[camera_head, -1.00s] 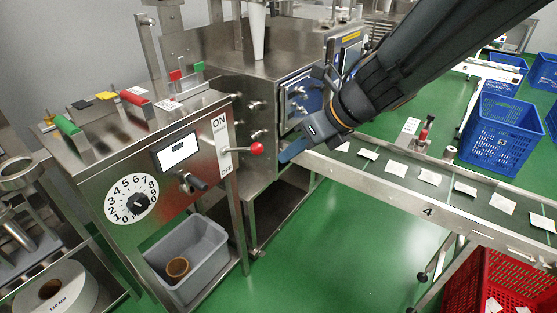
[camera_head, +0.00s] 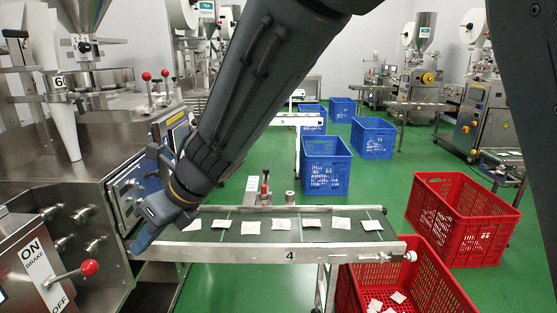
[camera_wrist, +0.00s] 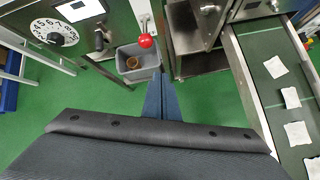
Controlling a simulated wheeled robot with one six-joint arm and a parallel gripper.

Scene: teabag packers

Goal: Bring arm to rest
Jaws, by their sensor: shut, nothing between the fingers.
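My gripper (camera_head: 143,240) is at the left end of the conveyor in the head view, beside the steel packing machine (camera_head: 100,195). In the wrist view my gripper (camera_wrist: 161,84) points down with its blue fingers together and nothing between them. My dark arm crosses the upper middle of the head view and hides part of the machine's front and the room behind. The conveyor (camera_head: 275,252), marked 4, carries several white teabags (camera_head: 311,223) in a row; it also shows at the right of the wrist view (camera_wrist: 256,95).
A red-knobbed ON/OFF lever (camera_head: 89,268) stands at the lower left; its red knob (camera_wrist: 146,41) is ahead of the fingers in the wrist view. Red crates (camera_head: 462,222) stand at the right, blue crates (camera_head: 326,165) behind the conveyor. Green floor is open between them.

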